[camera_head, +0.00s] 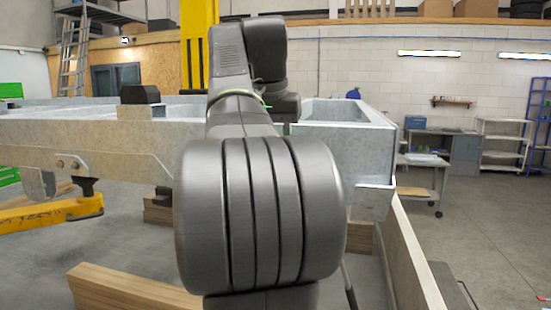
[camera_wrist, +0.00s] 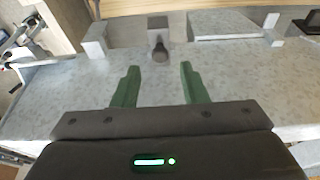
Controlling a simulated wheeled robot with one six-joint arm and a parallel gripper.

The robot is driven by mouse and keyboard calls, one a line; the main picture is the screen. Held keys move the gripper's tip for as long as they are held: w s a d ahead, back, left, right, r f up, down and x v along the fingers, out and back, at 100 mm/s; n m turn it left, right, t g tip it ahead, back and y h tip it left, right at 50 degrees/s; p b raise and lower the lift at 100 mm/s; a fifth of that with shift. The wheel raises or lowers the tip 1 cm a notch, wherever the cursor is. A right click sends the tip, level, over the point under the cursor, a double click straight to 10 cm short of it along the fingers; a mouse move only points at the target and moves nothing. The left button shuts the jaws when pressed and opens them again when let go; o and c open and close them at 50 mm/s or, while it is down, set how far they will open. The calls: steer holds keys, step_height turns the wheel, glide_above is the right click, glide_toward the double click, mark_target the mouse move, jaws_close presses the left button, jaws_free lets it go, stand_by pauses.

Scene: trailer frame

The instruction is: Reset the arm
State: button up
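My arm (camera_head: 262,210) rises through the middle of the head view and extends over the galvanized trailer frame (camera_head: 75,140). My gripper (camera_wrist: 158,75) shows in the wrist view with its two green fingers wide apart and nothing between them. Its fingers point over a grey mottled metal surface (camera_wrist: 55,95). A small dark grey block or post (camera_wrist: 158,47) stands on that surface just beyond the fingertips, apart from them. In the head view the fingers cannot be made out clearly, as my arm covers that area.
A dark block (camera_head: 140,95) sits on the frame at left. A yellow beam (camera_head: 50,213) and wooden timbers (camera_head: 130,288) lie low at left. A yellow column (camera_head: 197,40) stands behind. A workbench (camera_head: 440,150) and shelves (camera_head: 503,145) stand far right, with open floor before them.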

steer(key=shift+s+r, duration=0.1)
steer(key=shift+r, duration=0.2)
steer(key=shift+f, duration=0.1)
steer(key=x, duration=0.7)
steer(key=shift+f, duration=0.15)
steer(key=shift+t, duration=0.3)
